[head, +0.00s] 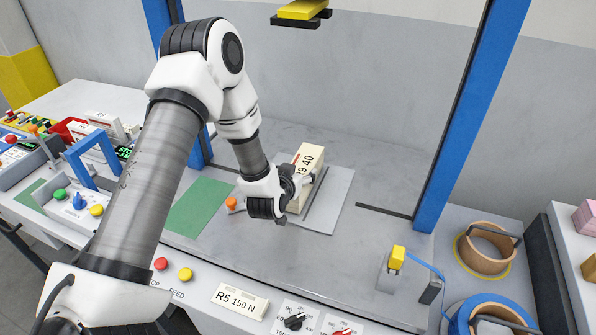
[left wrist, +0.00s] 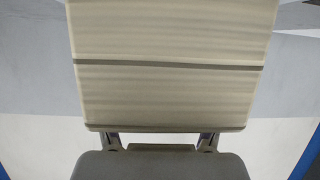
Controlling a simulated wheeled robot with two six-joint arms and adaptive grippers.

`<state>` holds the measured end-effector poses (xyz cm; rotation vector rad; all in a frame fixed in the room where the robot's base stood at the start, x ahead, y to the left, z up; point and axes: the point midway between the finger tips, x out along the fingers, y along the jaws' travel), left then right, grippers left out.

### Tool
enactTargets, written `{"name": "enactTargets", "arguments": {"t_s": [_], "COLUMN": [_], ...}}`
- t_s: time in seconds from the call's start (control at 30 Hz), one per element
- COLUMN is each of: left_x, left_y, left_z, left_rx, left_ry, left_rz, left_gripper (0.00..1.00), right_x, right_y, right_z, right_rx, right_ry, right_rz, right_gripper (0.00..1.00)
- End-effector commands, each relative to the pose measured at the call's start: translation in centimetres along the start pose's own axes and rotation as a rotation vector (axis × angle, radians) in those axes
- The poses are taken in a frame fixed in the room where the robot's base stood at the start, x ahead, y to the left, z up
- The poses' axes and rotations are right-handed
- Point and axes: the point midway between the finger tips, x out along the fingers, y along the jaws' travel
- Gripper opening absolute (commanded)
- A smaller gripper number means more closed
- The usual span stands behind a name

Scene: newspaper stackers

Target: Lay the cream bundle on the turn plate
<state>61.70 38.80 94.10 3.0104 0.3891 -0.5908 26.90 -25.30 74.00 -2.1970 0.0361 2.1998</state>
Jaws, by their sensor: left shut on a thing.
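The cream bundle (head: 311,158) has a label with dark and red print and stands on edge over the light grey turn plate (head: 340,205). My left gripper (head: 304,184) is shut on the bundle from its near side. In the left wrist view the bundle (left wrist: 170,95) fills the middle, with a dark strap across it and a dark line along its lower edge. My right gripper is not in view.
A green mat (head: 200,207) and an orange knob (head: 231,203) lie left of the plate. Blue posts (head: 462,115) frame the bench, with a yellow part (head: 302,9) overhead. A yellow-topped switch (head: 398,257) stands at front right. The bench right of the plate is mostly clear.

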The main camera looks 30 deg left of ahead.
Motion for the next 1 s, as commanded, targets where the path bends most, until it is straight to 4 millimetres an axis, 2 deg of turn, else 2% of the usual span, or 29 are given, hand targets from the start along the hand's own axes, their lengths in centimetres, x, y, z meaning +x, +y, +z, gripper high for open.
{"name": "enactTargets", "arguments": {"t_s": [0.3,0.33,0.4,0.77,0.87,1.0], "left_x": [0.3,0.2,0.2,0.1,-0.8,-3.8], "left_y": [0.0,0.0,0.0,0.0,0.0,0.0], "left_z": [0.3,0.3,0.3,0.6,0.6,0.5], "left_rx": [0.0,0.0,0.0,0.0,-0.001,-0.002], "left_ry": [0.006,0.006,0.005,-0.003,-0.003,-0.003], "left_rz": [0.0,0.0,0.0,0.0,0.0,0.001], "left_gripper": [0.01,0.77,1.0,1.0,1.0,1.0], "right_x": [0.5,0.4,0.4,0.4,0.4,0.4], "right_y": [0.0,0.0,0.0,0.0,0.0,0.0], "right_z": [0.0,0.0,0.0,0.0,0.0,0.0], "right_rx": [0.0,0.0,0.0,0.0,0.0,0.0], "right_ry": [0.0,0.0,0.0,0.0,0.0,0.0], "right_rz": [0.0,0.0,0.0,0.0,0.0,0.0], "right_gripper": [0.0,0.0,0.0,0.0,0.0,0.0]}}
